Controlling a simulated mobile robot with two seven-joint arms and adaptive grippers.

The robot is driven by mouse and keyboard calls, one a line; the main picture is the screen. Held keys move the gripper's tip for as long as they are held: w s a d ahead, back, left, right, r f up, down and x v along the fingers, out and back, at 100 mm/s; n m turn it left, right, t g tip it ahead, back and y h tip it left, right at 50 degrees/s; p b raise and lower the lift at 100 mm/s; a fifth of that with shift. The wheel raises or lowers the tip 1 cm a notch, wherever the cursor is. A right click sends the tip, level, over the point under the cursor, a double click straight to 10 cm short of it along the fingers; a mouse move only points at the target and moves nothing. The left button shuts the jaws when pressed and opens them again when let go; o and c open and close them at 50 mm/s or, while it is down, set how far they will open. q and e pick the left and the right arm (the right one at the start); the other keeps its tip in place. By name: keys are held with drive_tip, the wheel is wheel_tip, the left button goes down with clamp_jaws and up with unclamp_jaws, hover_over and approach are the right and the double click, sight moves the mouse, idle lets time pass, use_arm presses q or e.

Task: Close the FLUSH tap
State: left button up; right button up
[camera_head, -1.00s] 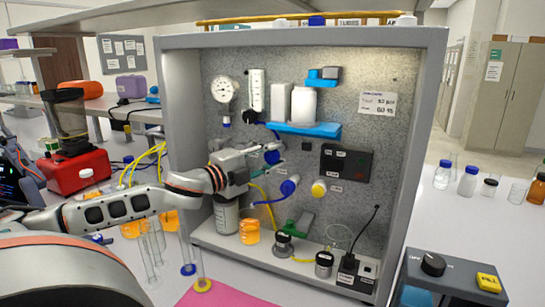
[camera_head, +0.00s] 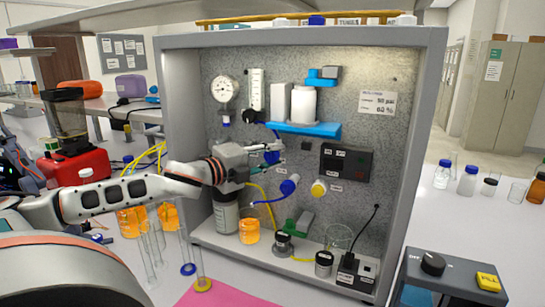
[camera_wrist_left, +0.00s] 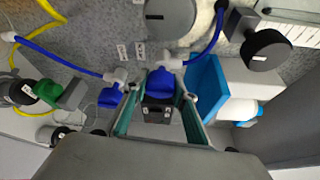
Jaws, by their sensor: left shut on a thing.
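The panel of the rig (camera_head: 345,105) carries several valves with small labels that are too small to read, so I cannot tell which one is marked FLUSH. My left gripper (camera_head: 277,156) comes in from the left and is shut on the upper blue tap handle (camera_head: 271,157). In the left wrist view the same blue handle (camera_wrist_left: 161,84) sits between the two fingers of the gripper (camera_wrist_left: 160,108). A second blue tap (camera_head: 290,185) is lower right of it, and a yellow tap (camera_head: 318,188) is further right. My right gripper is not in view.
A pressure gauge (camera_head: 224,89) and a blue shelf with a white bottle (camera_head: 303,104) are above the gripper. A black control box (camera_head: 346,162) is to the right. An orange-filled beaker (camera_head: 249,231) and a dark-capped vessel (camera_head: 283,243) stand below. Blue and yellow tubes hang nearby.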

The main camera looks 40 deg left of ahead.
use_arm(q)
drive_tip(key=o, duration=1.1)
drive_tip(key=shift+s+a+r, duration=0.15)
drive_tip(key=shift+s, duration=1.85)
drive_tip(key=shift+s+a+r, duration=0.1)
drive_tip(key=shift+s+a, duration=0.1)
drive_tip(key=shift+s, duration=1.8)
drive_tip(key=shift+s+a+r, duration=0.15)
drive_tip(key=shift+s, duration=1.85)
